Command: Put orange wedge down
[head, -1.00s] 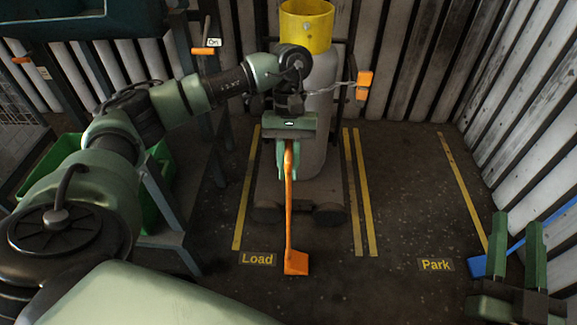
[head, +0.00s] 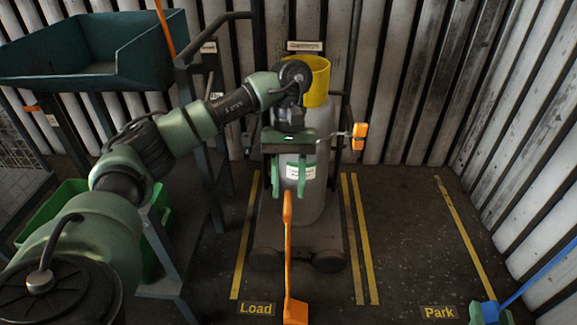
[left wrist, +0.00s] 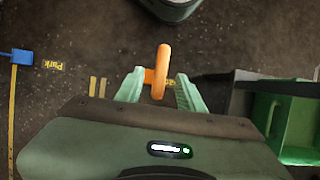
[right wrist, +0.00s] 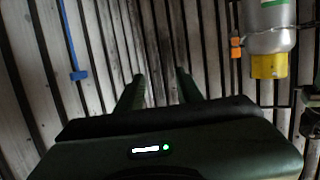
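The orange wedge (head: 288,245) is a long upright handle with a block foot (head: 296,312) on the floor beside the "Load" label. My left gripper (head: 292,188) is open above it, with the handle's top just below the fingertips. In the left wrist view the orange handle (left wrist: 161,70) shows between the spread fingers (left wrist: 158,88), with a gap on each side.
A grey cylinder with a yellow collar (head: 316,85) stands on a trolley behind the wedge. A blue wedge (head: 490,312) is by the "Park" label (head: 438,312). A green bin (head: 70,215) and a teal trough (head: 95,55) are left.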

